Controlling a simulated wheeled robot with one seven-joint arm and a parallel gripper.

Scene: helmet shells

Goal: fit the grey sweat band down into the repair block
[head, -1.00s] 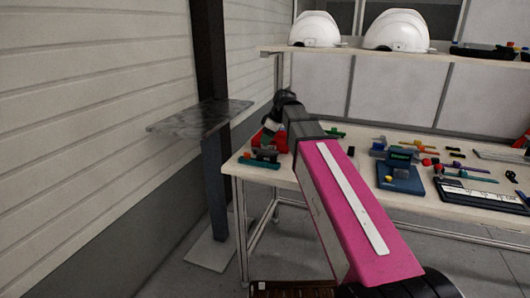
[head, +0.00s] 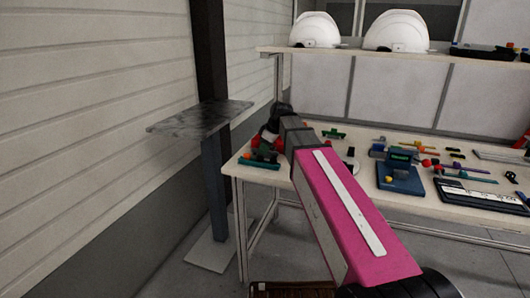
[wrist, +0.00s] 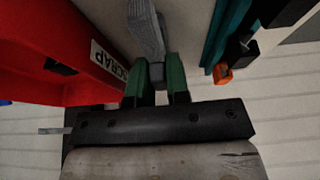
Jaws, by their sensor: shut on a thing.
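In the wrist view my gripper (wrist: 157,84) has green fingers shut on a grey strip, the sweat band (wrist: 146,28), which reaches away from the fingertips towards the top edge. In the head view my gripper end (head: 268,138) is at the left end of the workbench, and the band cannot be made out there. A teal fixture (head: 262,162) with an orange part is close by; its teal edge (wrist: 228,38) and orange piece (wrist: 222,73) show right of the fingers in the wrist view. I cannot tell which fixture is the repair block.
A red bin marked SCRAP (wrist: 65,40) stands close left of the fingers in the wrist view. On the bench (head: 340,185) are a blue fixture (head: 400,178) and several small parts. White helmets (head: 396,31) sit on the shelf above. A metal post stands left of the bench.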

